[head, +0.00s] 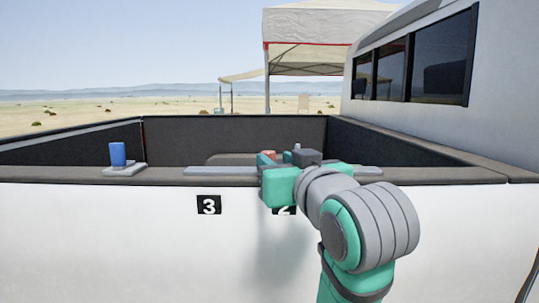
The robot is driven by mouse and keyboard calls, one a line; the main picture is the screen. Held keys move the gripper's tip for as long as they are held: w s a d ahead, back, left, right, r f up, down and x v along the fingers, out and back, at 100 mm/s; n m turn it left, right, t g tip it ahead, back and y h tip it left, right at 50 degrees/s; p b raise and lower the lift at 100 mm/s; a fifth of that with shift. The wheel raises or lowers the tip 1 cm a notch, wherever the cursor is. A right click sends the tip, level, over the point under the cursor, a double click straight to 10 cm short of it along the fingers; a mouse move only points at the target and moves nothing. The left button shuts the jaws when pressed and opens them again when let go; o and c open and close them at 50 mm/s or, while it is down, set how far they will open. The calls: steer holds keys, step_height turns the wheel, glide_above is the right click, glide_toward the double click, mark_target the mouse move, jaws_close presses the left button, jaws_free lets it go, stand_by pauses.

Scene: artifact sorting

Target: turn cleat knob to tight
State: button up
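A blue upright knob (118,154) stands on a light grey base on the truck bed's rim at the left, apart from my arm. My gripper (282,160) is over the rim near the middle, right of the blue knob, its fingers mostly hidden behind my own wrist. A small red piece (267,156) shows beside it; I cannot tell whether it touches the gripper. A flat grey strip (225,170) lies on the rim left of the gripper. Whether the gripper is open or holding something cannot be seen. No tight marking is readable.
The white truck side carries a label 3 (209,205) and a label 2 (284,210), the latter partly covered by my arm. The dark bed (235,136) lies behind the rim. The cab (450,120) rises at the right. A canopy (315,42) stands beyond.

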mark_target(270, 156)
steer(key=shift+x, duration=3.05)
steer(key=c, duration=0.8)
